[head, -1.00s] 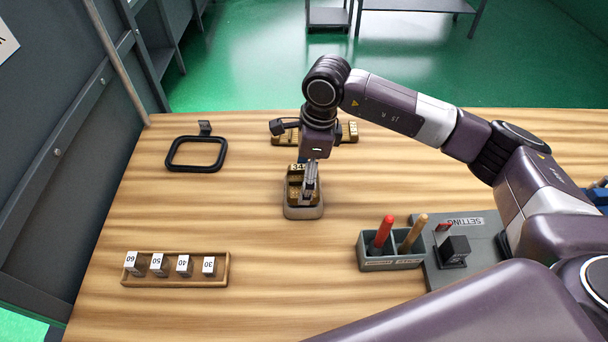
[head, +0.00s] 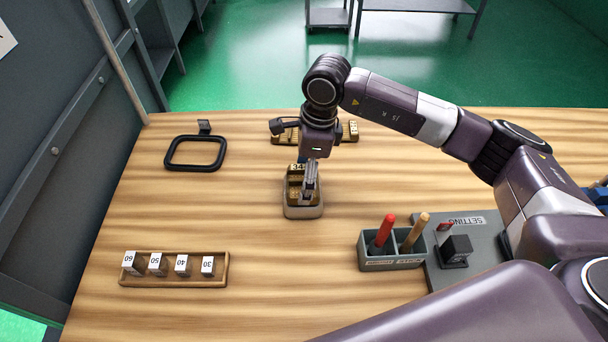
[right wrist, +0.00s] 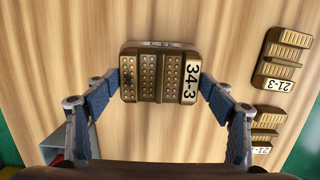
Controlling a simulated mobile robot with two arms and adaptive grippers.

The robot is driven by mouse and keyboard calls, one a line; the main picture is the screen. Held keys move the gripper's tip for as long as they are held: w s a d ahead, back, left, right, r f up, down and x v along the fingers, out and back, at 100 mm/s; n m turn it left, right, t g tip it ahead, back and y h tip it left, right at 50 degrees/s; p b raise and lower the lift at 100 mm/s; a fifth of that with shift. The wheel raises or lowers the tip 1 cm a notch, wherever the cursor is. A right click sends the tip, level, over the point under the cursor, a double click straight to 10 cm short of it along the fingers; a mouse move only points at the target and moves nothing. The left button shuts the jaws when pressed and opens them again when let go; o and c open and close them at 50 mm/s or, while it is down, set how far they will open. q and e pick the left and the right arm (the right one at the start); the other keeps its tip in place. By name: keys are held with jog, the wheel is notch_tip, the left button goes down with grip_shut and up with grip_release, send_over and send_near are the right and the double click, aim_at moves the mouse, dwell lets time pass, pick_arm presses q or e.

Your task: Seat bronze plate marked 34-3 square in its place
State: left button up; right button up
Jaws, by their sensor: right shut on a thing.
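The bronze plate marked 34-3 (head: 294,180) is in my right gripper (head: 311,178). In the right wrist view the plate (right wrist: 150,74) sits between the two blue fingers (right wrist: 160,88), its white label at its right end. In the head view it is at a small beige-grey holder with a raised rim (head: 304,212), near the table's middle. My fingers hide part of the plate and holder, so I cannot tell whether it is fully down or square. My left gripper is not in view.
Other bronze plates (head: 349,131) lie behind my wrist; two marked 21-3 (right wrist: 286,60) show in the right wrist view. A black frame (head: 195,168) lies back left, a wooden rail of numbered blocks (head: 217,282) front left. A grey bin of handled tools (head: 392,265) stands right.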

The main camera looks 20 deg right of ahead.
jog(key=shift+f+b, duration=0.25)
jog(key=shift+b, duration=0.45)
dwell(0.8)
jog(key=o, duration=1.7)
jog(key=shift+o, duration=0.7)
jog(key=shift+f, duration=0.1)
jog(key=shift+r, duration=0.2)
jog(key=shift+r+p, duration=1.9)
jog(key=shift+r, duration=2)
jog(key=shift+s+f, duration=0.1)
